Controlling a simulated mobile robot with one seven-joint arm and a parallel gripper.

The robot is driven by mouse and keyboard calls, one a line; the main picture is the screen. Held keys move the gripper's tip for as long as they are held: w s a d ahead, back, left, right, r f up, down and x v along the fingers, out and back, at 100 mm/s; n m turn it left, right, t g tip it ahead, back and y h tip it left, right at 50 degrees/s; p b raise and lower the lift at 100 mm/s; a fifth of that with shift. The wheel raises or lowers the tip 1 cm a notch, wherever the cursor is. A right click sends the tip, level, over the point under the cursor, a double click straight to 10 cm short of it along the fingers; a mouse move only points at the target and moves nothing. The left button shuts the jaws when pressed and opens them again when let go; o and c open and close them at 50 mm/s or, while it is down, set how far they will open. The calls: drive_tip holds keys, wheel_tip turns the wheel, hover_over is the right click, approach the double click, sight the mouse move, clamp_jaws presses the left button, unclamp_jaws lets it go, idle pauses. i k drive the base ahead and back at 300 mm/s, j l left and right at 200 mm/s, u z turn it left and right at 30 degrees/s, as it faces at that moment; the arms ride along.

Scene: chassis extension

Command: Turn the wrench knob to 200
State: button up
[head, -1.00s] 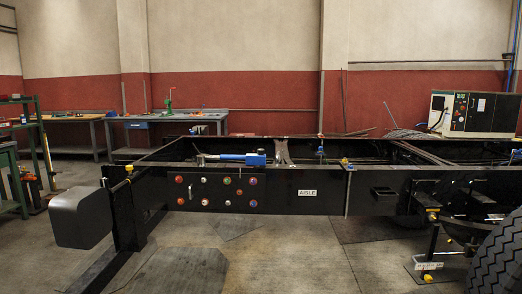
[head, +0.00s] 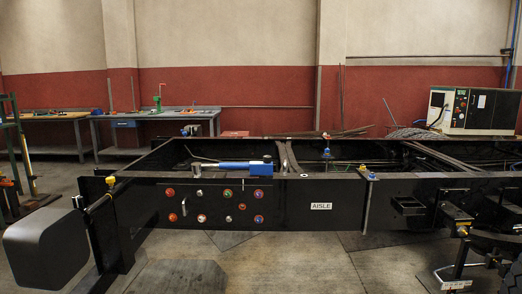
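A blue tool with a pale grey shaft at its left end, which looks like the wrench (head: 246,167), lies along the top edge of the black chassis rail (head: 290,205). It lies roughly level, above a panel of round coloured knobs. A darker part shows at its right end. The wrench's own knob and any scale are too small to make out, so I cannot tell its setting. My gripper is not in view.
A dark block (head: 45,248) juts out at the lower left. A tyre (head: 512,275) is at the lower right. Open floor (head: 290,265) lies in front.

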sight(266, 158)
drive_tip(key=i+j, duration=0.3)
drive_tip(key=i, duration=0.2)
drive_tip(key=i+j, duration=0.35)
drive_tip(key=i, duration=0.15)
drive_tip(key=i+j, duration=0.15)
drive_tip(key=i, duration=0.25)
drive_tip(key=i+j, duration=0.15)
drive_tip(key=i, duration=0.25)
drive_tip(key=i+j, duration=0.15)
drive_tip(key=i, duration=0.25)
